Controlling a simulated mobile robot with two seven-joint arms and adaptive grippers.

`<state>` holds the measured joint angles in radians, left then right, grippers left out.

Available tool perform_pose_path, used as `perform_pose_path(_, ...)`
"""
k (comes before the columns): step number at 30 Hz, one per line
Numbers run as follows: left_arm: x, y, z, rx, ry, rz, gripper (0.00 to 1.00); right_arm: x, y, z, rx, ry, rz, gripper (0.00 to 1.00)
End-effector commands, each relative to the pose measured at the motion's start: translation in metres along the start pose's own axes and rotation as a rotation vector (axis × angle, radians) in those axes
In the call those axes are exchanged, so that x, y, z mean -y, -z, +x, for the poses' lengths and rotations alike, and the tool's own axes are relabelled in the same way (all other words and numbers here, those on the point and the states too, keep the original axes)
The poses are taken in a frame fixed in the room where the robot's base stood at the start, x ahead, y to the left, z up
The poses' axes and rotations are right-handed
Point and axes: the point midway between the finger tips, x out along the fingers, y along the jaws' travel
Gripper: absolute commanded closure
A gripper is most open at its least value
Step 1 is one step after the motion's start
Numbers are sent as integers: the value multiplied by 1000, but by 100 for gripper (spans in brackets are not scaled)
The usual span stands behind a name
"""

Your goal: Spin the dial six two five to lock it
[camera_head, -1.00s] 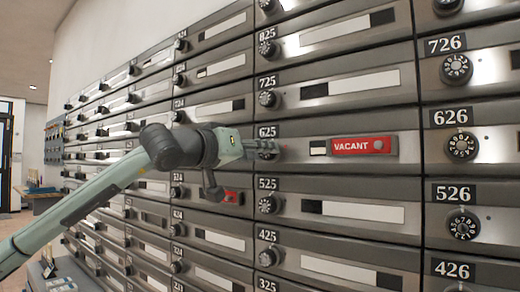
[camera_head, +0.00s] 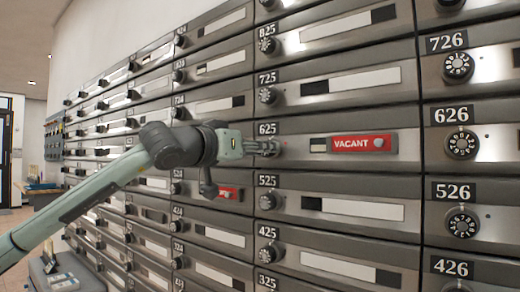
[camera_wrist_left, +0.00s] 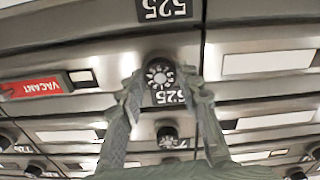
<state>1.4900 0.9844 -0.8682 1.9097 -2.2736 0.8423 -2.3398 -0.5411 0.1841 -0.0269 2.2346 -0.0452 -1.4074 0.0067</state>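The mailbox 625 has a dark round dial with a white-marked face, seen in the left wrist view (camera_wrist_left: 158,74). Its red VACANT tag (camera_head: 362,144) is to the right of the dial in the head view. My left gripper (camera_head: 268,147) points at this dial and mostly hides it in the head view. In the left wrist view, which is upside down, the gripper's fingers (camera_wrist_left: 160,84) are apart, one on each side of the dial. I cannot tell whether they touch it. The dial's exact setting is too small to read. My right gripper is not in view.
Rows of mailboxes with similar dials surround it, such as the 725 dial (camera_head: 268,96) above and the 525 dial (camera_head: 268,201) below. Another red tag (camera_head: 229,193) is lower left, behind my left arm. A desk (camera_head: 41,190) stands far left.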

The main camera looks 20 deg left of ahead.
Motion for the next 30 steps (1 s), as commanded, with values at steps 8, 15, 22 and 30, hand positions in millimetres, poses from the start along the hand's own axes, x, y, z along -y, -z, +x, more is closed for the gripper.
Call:
perform_pose_path(8, 0, 0, 0, 0, 0, 0, 47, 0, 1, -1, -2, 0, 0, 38)
perform_pose_path(15, 1, 1, -7, -2, 1, 0, 47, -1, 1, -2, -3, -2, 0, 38)
perform_pose_path(22, 2, 0, -50, -2, 4, 1, 47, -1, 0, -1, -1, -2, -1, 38)
perform_pose_path(30, 1, 0, -102, 0, 3, 1, 47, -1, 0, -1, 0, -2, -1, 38)
